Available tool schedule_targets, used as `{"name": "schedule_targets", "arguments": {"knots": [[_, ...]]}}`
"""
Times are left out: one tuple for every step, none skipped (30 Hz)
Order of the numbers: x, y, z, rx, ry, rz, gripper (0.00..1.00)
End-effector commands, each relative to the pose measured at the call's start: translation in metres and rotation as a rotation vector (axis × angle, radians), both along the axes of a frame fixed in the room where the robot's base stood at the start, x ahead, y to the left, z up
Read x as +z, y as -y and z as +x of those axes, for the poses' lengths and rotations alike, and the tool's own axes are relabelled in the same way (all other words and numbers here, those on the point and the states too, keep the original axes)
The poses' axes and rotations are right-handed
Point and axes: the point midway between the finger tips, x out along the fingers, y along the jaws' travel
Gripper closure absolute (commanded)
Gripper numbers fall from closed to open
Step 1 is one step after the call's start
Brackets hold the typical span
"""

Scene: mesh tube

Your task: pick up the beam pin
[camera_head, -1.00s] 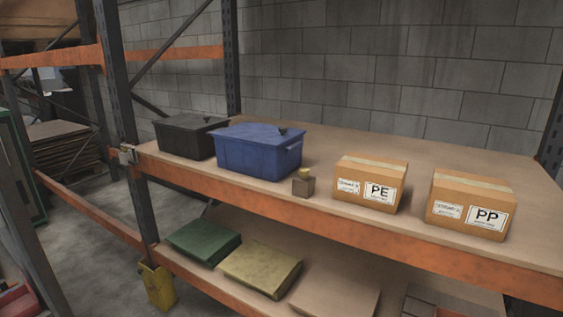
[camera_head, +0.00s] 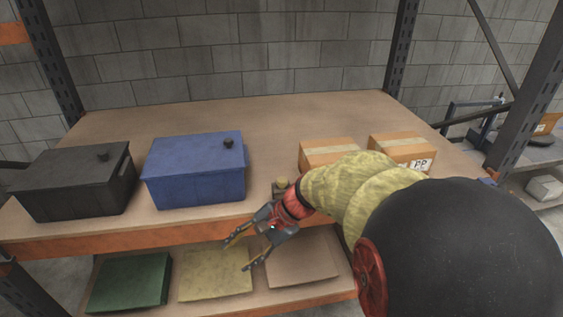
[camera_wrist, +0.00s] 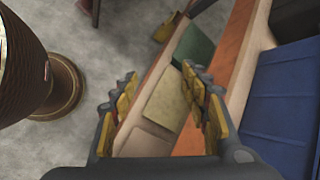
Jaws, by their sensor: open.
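I cannot make out the beam pin for certain in either current view. A small brown block with a yellowish top (camera_head: 281,187) stands on the upper shelf near its front edge, partly hidden by my arm. My gripper (camera_head: 236,256) is open and empty, in front of the orange front beam (camera_head: 130,241) and pointing down and left. In the wrist view my gripper (camera_wrist: 160,74) has its two yellow-padded fingers spread wide. The yellow flat slab (camera_wrist: 165,98) of the lower shelf shows between them, with nothing held.
A black bin (camera_head: 72,183) and a blue bin (camera_head: 195,172) stand on the upper shelf (camera_head: 270,125). Two cardboard boxes are partly behind my arm; one (camera_head: 405,148) is marked PP. The lower shelf holds a green slab (camera_head: 130,282). Rack uprights (camera_head: 47,60) flank the bay.

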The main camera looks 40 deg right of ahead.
Motion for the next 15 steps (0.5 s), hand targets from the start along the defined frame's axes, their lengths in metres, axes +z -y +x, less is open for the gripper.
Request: {"name": "schedule_targets", "arguments": {"knots": [[0.020, 0.018, 0.007, -0.094, -0.017, 0.072, 0.54], [0.026, 0.028, 0.012, -0.151, -0.024, 0.116, 0.54], [0.033, 0.042, 0.019, -0.226, -0.030, 0.174, 0.54], [0.038, 0.053, 0.023, -0.283, -0.033, 0.216, 0.54], [0.043, 0.065, 0.027, -0.341, -0.037, 0.260, 0.54], [0.050, 0.081, 0.031, -0.415, -0.039, 0.318, 0.54], [0.055, 0.094, 0.034, -0.473, -0.039, 0.361, 0.54], [0.060, 0.108, 0.037, -0.532, -0.039, 0.404, 0.54], [0.065, 0.126, 0.039, -0.605, -0.037, 0.460, 0.54], [0.069, 0.140, 0.039, -0.661, -0.035, 0.501, 0.54], [0.072, 0.154, 0.040, -0.713, -0.031, 0.541, 0.54], [0.076, 0.171, 0.039, -0.778, -0.025, 0.589, 0.54], [0.077, 0.184, 0.039, -0.823, -0.021, 0.622, 0.54], [0.079, 0.195, 0.038, -0.864, -0.016, 0.653, 0.54], [0.081, 0.209, 0.036, -0.915, -0.009, 0.691, 0.54]]}}
